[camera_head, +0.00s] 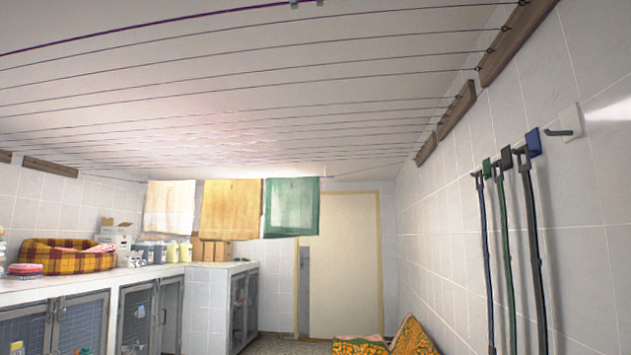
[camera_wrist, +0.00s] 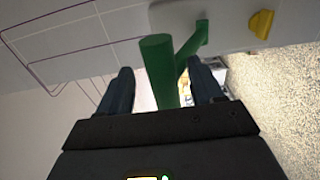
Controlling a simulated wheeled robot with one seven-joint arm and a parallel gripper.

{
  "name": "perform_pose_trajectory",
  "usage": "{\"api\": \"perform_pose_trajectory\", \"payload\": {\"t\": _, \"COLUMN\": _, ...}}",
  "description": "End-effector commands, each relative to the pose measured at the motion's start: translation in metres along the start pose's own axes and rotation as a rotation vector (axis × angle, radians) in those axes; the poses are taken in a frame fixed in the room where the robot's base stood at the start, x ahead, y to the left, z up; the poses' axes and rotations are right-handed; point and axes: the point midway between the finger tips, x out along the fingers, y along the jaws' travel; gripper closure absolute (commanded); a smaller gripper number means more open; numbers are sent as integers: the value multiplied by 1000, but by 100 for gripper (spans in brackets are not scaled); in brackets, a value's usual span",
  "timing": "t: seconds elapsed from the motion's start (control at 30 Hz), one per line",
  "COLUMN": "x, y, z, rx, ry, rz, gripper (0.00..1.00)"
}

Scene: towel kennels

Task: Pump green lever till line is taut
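A green lever (camera_wrist: 158,70) comes out toward the wrist camera from a pale plate (camera_wrist: 225,12); a second green bar (camera_wrist: 192,47) slants beside it. My gripper (camera_wrist: 163,82) has its two dark fingers on either side of the lever, with visible gaps. The fingers are open; the lever's lower part is hidden behind the gripper body. Dark purple line (camera_wrist: 62,82) runs loosely bent along the tiled wall at the left of the wrist view. In the head view, thin purple lines (camera_head: 240,72) cross below the ceiling, looking nearly straight. My gripper and the lever are not in the head view.
A yellow knob (camera_wrist: 262,23) sits right of the lever. White, yellow (camera_head: 231,209) and green (camera_head: 292,207) towels hang at the back. Long-handled tools (camera_head: 505,240) hang on the right wall. A counter (camera_head: 100,280) with bottles and a plaid bed (camera_head: 67,256) lines the left.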

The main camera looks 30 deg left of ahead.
Motion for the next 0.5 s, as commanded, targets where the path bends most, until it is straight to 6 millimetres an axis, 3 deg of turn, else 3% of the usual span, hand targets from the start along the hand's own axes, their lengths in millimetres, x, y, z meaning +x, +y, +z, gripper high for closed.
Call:
{"api": "perform_pose_trajectory", "payload": {"t": 0.17, "x": -3, "y": 4, "z": -2, "rx": -4, "ry": 1, "rz": 11, "gripper": 49}}
{"api": "perform_pose_trajectory", "payload": {"t": 0.5, "x": -41, "y": 3, "z": -1, "rx": -4, "ry": 0, "rz": 10, "gripper": 49}}
